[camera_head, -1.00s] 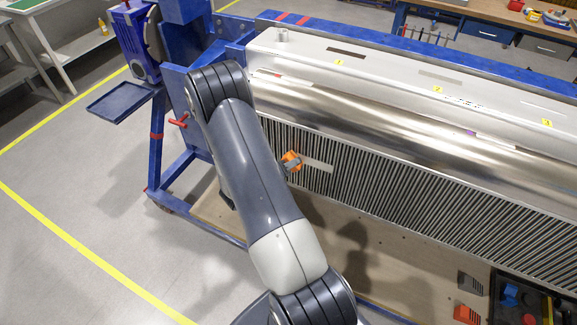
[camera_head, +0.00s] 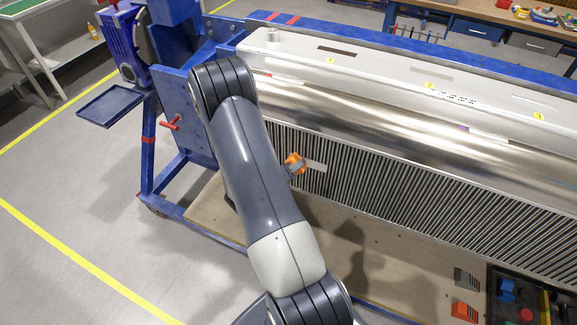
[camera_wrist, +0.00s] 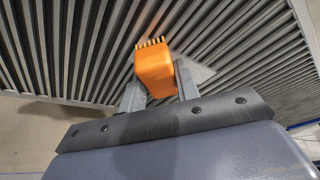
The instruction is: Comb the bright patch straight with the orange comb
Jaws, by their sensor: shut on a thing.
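The orange comb (camera_wrist: 154,72) is in my gripper (camera_wrist: 158,88), gripped between its two grey fingers, with its short teeth pointing at the ribbed fins (camera_wrist: 60,50) in the wrist view. I cannot tell whether the teeth touch the fins. In the head view the comb (camera_head: 296,163) shows beside my arm, in front of the fin face (camera_head: 400,205). The bright patch (camera_head: 317,167) is a pale strip on the fins just right of the comb. In the wrist view the patch (camera_wrist: 198,72) is partly hidden behind the comb and a finger.
The long metal housing (camera_head: 400,85) with yellow number labels lies above the fins in a blue frame (camera_head: 180,125). A wooden board (camera_head: 380,250) lies below. An orange block (camera_head: 464,311) and a dark tray (camera_head: 520,300) are at the lower right.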

